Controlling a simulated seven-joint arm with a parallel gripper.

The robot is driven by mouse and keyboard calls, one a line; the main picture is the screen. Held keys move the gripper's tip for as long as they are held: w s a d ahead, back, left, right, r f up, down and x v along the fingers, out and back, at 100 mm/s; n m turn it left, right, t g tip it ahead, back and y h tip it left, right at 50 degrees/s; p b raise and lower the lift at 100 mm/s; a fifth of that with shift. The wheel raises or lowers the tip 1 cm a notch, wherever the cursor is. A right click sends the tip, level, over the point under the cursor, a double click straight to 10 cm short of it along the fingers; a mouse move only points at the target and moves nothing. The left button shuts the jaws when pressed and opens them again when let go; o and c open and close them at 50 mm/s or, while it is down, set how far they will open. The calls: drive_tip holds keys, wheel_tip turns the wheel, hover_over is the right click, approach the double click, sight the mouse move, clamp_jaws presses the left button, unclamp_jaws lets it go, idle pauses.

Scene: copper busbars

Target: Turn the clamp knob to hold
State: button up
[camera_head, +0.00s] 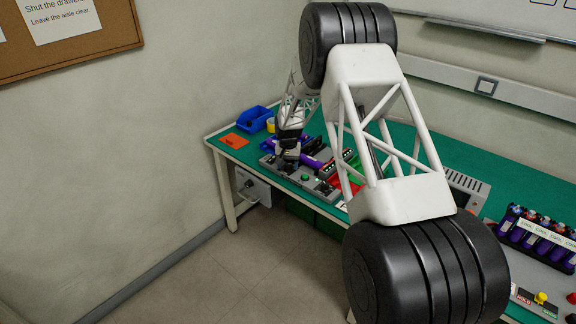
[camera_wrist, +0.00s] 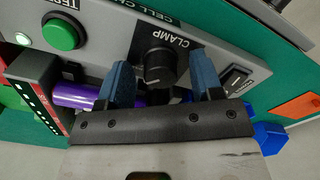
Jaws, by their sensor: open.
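The clamp knob (camera_wrist: 159,66) is a round black knob on a grey panel (camera_wrist: 105,50), beside the word CLAMP in the wrist view. My gripper (camera_wrist: 160,58) is open, with one blue finger on each side of the knob. I cannot tell whether the fingers touch it. The knob's pointer and its setting are not clear. In the head view my gripper (camera_head: 289,155) is over the grey fixture at the left end of the green bench, and the knob is hidden there.
A green TEST button (camera_wrist: 60,34) is on the same panel. A purple cell (camera_wrist: 76,95) lies close to one finger. A small black-framed switch or label (camera_wrist: 235,78) is beside the other. A blue bin (camera_head: 251,119) and orange card (camera_head: 234,141) are on the bench (camera_head: 226,131).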

sight(288, 164)
drive_tip(key=shift+r, duration=3.75)
drive_tip(key=shift+s+d+r, duration=0.1)
drive_tip(key=shift+s+r, duration=0.2)
drive_tip(key=shift+r, duration=0.3)
drive_tip(key=s+d+r+n+t, duration=0.1)
drive_tip(key=s+d+r, duration=0.3)
drive_tip(key=s+r, duration=0.9)
drive_tip(key=s+d+r, duration=0.3)
drive_tip(key=s+r, duration=0.9)
drive_tip(key=s, duration=0.4)
drive_tip(key=s+d, duration=0.2)
drive_tip(key=s, duration=1.5)
drive_tip(key=s+d+n+t, duration=0.1)
drive_tip(key=s+d, duration=0.1)
drive_tip(key=s, duration=1.5)
drive_tip(key=shift+r+t, duration=0.25)
drive_tip(key=shift+t, duration=0.05)
drive_tip(key=shift+w, duration=0.1)
